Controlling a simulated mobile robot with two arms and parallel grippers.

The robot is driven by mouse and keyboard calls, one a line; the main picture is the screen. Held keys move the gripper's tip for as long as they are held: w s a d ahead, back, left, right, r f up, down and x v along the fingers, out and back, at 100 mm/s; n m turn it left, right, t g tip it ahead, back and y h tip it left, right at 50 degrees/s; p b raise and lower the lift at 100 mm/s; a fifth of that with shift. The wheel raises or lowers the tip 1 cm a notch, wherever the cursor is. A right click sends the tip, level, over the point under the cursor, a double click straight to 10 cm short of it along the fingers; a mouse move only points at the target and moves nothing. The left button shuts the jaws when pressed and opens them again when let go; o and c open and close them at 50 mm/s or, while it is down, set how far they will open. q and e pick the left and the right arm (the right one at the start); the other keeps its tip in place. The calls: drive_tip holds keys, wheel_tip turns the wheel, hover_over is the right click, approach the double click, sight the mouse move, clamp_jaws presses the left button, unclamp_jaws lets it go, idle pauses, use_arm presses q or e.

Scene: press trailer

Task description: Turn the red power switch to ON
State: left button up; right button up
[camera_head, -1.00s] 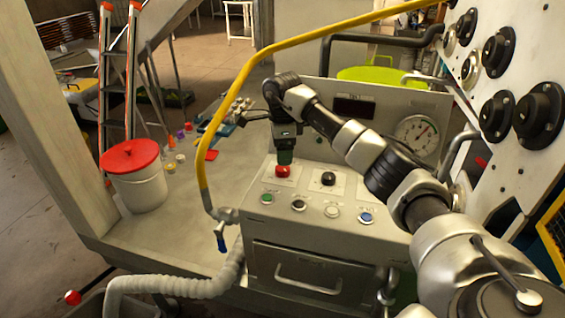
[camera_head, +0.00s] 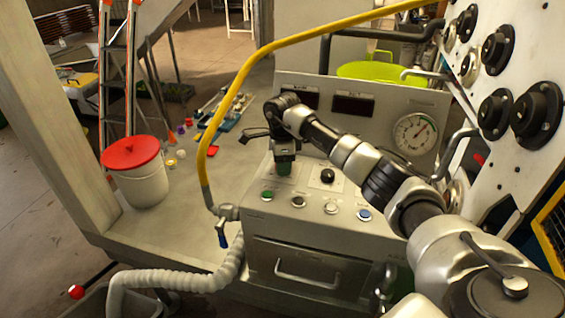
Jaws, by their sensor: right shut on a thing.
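The grey control console (camera_head: 350,240) stands in the middle of the view, with a sloped panel of buttons and knobs. My right arm reaches in from the right, and my right gripper (camera_head: 284,168) points down at the panel's upper left. It is shut on the red power switch, which it now hides. The switch's ON/OFF position cannot be seen. A black knob (camera_head: 327,176) is just right of the gripper. My left gripper is not in view.
In front of the gripper is a row of green (camera_head: 267,195), black, white and blue buttons (camera_head: 365,214). A yellow rail (camera_head: 207,150) rises close on the left. A gauge (camera_head: 415,133) sits behind my arm. A red-lidded bucket (camera_head: 143,187) stands left.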

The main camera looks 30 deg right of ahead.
drive_tip(key=shift+m, duration=0.5)
drive_tip(key=shift+c, duration=0.2)
drive_tip(key=m, duration=0.3)
drive_tip(key=shift+b, duration=0.35)
drive_tip(key=m, duration=1.3)
drive_tip(key=shift+r+m, duration=0.1)
drive_tip(key=shift+m, duration=0.3)
drive_tip(key=o, duration=0.9)
